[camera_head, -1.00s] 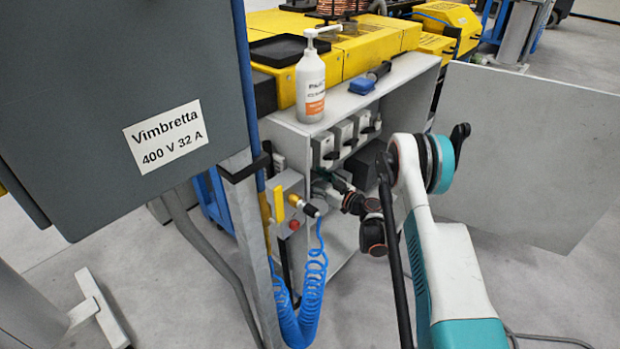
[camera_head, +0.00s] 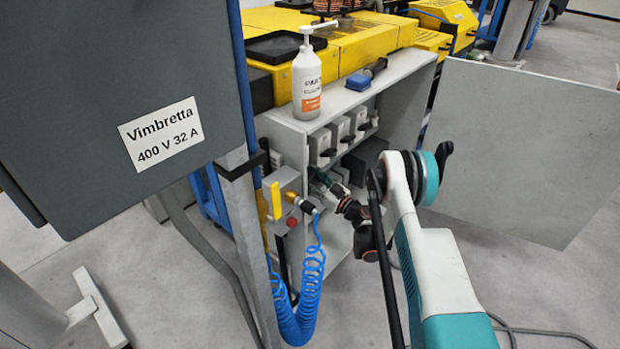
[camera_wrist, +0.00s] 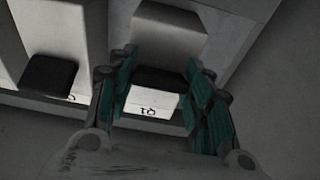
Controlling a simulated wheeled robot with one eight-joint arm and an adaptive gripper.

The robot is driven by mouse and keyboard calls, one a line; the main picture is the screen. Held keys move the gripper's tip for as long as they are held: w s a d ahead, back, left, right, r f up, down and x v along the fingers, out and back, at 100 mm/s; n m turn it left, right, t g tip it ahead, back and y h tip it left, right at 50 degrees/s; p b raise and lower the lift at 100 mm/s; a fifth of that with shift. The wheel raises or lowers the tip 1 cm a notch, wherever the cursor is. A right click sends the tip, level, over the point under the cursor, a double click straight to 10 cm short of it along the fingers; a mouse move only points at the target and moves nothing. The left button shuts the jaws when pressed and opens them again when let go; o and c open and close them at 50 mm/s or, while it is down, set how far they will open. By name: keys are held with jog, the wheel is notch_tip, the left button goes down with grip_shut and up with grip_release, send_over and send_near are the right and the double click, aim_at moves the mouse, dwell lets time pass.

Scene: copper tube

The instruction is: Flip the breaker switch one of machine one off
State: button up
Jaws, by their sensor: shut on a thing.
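In the wrist view, my gripper (camera_wrist: 160,68) has its two teal-padded fingers on either side of a breaker switch (camera_wrist: 160,79), a dark lever under a pale block. My gripper is shut on it. A white label reading Q1 (camera_wrist: 150,110), upside down, shows between the fingers. A second dark switch (camera_wrist: 48,76) is to the left, apart from the fingers. In the head view, my gripper (camera_head: 322,181) is inside the open grey cabinet, below the row of grey breaker boxes (camera_head: 339,133). The fingertips and the held lever are too small to make out there.
A pump bottle (camera_head: 306,88) and a blue object (camera_head: 358,83) stand on the cabinet top (camera_head: 385,80). A coiled blue hose (camera_head: 310,290) hangs near the left of my arm. The open door panel (camera_head: 535,150) is at right. A grey box labelled Vimbretta (camera_head: 90,70) fills the upper left.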

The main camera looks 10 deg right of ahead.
aim_at(310, 177)
jog(key=o, duration=1.1)
jog(key=shift+r, duration=0.15)
notch_tip(310, 177, up, 10)
jog(key=shift+f, duration=0.15)
jog(key=shift+d, duration=0.1)
